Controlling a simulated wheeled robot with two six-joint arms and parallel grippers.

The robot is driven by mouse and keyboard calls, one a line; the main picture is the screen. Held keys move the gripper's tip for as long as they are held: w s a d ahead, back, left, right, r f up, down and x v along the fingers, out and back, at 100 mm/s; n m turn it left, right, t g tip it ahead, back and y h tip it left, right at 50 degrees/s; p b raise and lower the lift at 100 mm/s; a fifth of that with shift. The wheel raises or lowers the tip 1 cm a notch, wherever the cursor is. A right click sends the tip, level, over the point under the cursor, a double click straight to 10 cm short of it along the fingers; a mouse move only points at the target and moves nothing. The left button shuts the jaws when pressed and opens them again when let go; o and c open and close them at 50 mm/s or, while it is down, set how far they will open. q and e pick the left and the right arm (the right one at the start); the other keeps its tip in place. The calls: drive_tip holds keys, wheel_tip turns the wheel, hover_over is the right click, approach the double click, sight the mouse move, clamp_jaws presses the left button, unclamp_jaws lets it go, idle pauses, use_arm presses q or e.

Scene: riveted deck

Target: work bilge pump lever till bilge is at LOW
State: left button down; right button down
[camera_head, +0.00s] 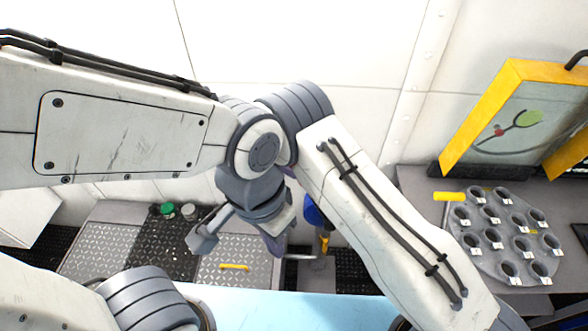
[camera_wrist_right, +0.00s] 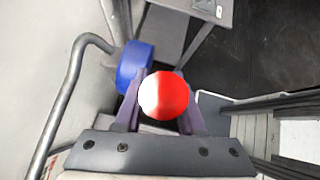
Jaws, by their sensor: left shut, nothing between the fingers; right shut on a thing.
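In the right wrist view, a red and white ball knob (camera_wrist_right: 166,96) sits between the purple fingers of my right gripper (camera_wrist_right: 163,108), which is shut on it. The rest of the lever is hidden behind the ball and palm. A round blue part (camera_wrist_right: 134,66) lies just beyond the left finger; blue also shows beside my arm in the head view (camera_head: 312,212). My left gripper (camera_head: 276,243) points down near the middle of the head view, shut and empty, with its fingers partly visible. My arms hide the right gripper and the knob there.
A bent grey rail (camera_wrist_right: 72,90) runs along the left of the wrist view. A diamond-plate hatch with a yellow handle (camera_head: 235,267) lies below the left gripper.

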use_arm(q)
drive_tip(key=shift+a, duration=0.15)
use_arm(e)
drive_tip(key=shift+w+a, duration=0.1)
drive_tip(key=shift+a, duration=0.1)
drive_tip(key=c, duration=0.5)
unclamp_jaws()
